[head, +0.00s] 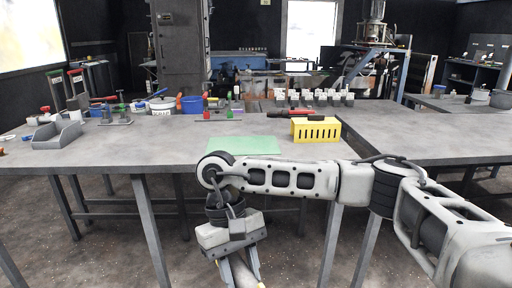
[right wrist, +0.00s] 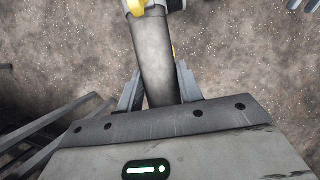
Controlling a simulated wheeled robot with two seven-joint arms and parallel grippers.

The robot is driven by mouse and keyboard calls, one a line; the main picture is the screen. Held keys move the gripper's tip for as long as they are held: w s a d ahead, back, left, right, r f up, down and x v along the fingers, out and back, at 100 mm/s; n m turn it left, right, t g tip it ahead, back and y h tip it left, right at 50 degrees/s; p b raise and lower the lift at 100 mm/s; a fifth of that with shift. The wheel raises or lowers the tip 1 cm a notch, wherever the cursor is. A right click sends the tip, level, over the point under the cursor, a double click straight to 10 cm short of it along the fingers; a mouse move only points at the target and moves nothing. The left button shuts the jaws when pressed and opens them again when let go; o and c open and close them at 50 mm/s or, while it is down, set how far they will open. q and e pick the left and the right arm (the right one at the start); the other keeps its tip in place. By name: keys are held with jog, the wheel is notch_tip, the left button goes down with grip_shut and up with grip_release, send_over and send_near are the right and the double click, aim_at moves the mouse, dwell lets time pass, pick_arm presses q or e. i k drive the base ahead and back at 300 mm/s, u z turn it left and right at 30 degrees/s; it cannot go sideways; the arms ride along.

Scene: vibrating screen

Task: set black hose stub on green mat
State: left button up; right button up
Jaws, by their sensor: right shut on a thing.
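The green mat (head: 243,144) lies flat on the grey table near its front edge, and nothing shows on its visible part. My right gripper (head: 243,270) hangs low in front of the table edge, below the mat, pointing down. It is shut on a grey tube, which I take for the black hose stub (right wrist: 168,62). The stub sits between the fingers in the right wrist view (right wrist: 160,95), with yellow parts near its far end. Its lower end is cut off in the head view. My left gripper is not in view.
A yellow slotted block (head: 315,130) stands right of the mat, with a black and red tool (head: 285,113) behind it. A grey bin (head: 58,135) and several tools stand further left. The grey table (head: 165,150) is clear left of the mat.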

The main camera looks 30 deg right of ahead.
aim_at(244, 145)
jog(key=z, duration=1.3)
jog(key=i, duration=1.25)
jog(key=u, duration=0.7)
